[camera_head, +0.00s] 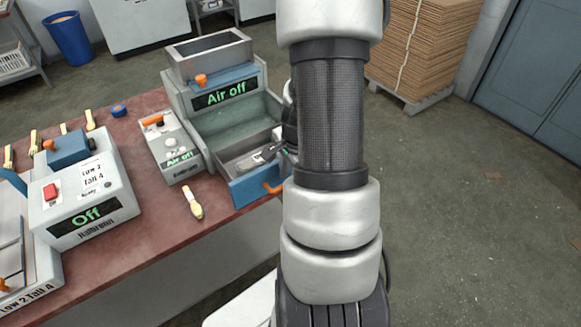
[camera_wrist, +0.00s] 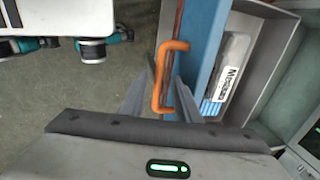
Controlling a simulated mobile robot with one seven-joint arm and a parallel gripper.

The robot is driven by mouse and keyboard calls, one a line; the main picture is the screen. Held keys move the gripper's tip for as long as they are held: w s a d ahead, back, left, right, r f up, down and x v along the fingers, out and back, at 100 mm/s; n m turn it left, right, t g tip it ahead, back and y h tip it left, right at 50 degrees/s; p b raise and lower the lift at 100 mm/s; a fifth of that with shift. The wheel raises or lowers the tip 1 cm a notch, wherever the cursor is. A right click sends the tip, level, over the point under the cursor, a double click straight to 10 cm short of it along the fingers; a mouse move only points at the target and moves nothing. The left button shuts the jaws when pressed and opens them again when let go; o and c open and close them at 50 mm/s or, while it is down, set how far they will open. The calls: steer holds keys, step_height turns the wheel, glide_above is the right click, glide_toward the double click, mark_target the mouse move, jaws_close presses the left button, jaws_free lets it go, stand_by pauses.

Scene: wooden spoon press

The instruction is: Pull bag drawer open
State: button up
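The bag drawer has a blue front (camera_head: 252,188) and an orange handle (camera_head: 273,188), below the bin of the "Air off" machine (camera_head: 215,100). The drawer's grey interior is visible from above, so it stands at least partly open. A clear bag with a printed label (camera_wrist: 235,65) lies inside. In the wrist view, my gripper (camera_wrist: 162,82) is open, with one finger on each side of the orange handle (camera_wrist: 158,88). I cannot tell whether either finger touches it. In the head view my arm hides most of my gripper.
The machine stands on a reddish table (camera_head: 130,255). A smaller "Air off" box (camera_head: 170,147), a wooden spoon (camera_head: 193,203) and a Kalibrumat box (camera_head: 85,195) stand or lie left of it. Stacked cardboard (camera_head: 425,45) is behind my arm.

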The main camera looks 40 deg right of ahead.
steer(key=s+r+p, duration=0.3)
steer(key=r, duration=1.4)
steer(key=shift+s+a, duration=0.1)
